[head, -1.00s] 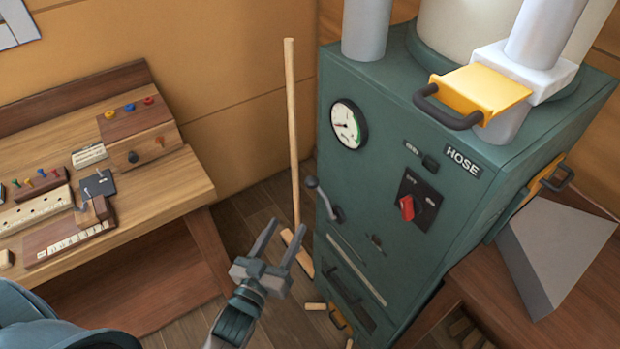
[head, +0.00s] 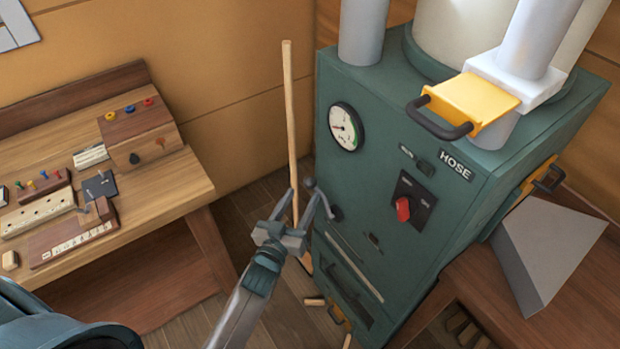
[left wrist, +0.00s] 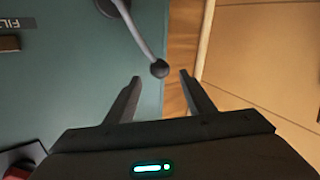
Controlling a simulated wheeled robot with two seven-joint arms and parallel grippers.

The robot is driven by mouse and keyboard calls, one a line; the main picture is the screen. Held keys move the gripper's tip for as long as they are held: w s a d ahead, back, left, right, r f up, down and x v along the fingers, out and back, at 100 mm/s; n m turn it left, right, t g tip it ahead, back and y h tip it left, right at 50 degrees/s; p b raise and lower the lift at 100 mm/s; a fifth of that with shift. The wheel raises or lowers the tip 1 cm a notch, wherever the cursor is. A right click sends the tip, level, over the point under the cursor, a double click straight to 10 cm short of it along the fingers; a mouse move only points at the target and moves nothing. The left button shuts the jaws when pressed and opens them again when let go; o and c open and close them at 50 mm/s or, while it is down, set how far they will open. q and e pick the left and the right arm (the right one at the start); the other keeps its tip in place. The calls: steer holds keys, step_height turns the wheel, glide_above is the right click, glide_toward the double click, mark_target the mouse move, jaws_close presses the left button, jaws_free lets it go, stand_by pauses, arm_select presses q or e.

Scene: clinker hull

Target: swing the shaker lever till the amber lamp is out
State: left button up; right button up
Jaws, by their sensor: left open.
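The shaker lever (head: 309,183) is a grey crank with a dark ball knob on the left side of the green machine's front (head: 380,225). My left gripper (head: 306,192) is open at the lever. In the left wrist view the lever's knob (left wrist: 160,69) lies just beyond the gap between my open fingertips (left wrist: 160,77). Neither finger clearly touches it. The lever's arm runs up and left to its pivot. I cannot make out a lit amber lamp on the machine. My right gripper is not in view.
The front carries a dial gauge (head: 345,127) and a red rotary switch (head: 403,209). A yellow handled clamp (head: 475,98) juts out above. A wooden pole (head: 289,110) stands behind my gripper. A workbench (head: 165,190) is at left, with floor between.

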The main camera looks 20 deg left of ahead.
mark_target(308, 187)
arm_select(q)
steer(key=w, duration=0.5)
steer(key=w+p, duration=0.1)
steer(key=w, duration=0.1)
steer(key=shift+w+d, duration=0.15)
steer(key=shift+d, duration=0.1)
jaws_close()
